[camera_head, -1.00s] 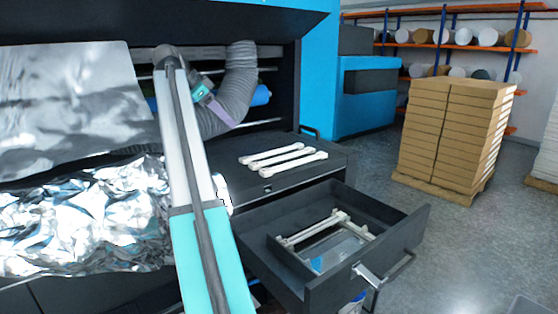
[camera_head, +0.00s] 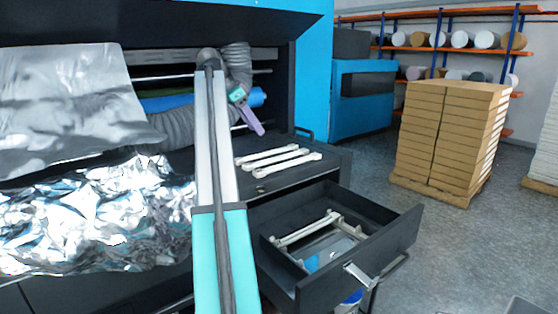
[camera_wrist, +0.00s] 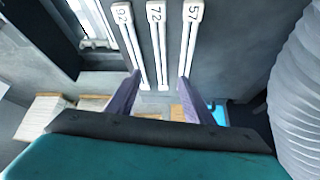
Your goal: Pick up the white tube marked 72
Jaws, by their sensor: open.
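Three white tubes lie side by side on the black cabinet top. In the wrist view their ends are marked 92 (camera_wrist: 128,40), 72 (camera_wrist: 157,45) and 57 (camera_wrist: 188,45), so the tube marked 72 is the middle one. In the head view it is the middle tube of the row (camera_head: 273,159). My gripper (camera_wrist: 160,76) is open and empty, with purple fingers apart.
An open drawer (camera_head: 405,228) below the tubes holds more white pieces. A grey corrugated hose (camera_head: 236,62) is close by my gripper and also at the right of the wrist view (camera_wrist: 298,100). Stacked boxes (camera_head: 450,135) stand at right.

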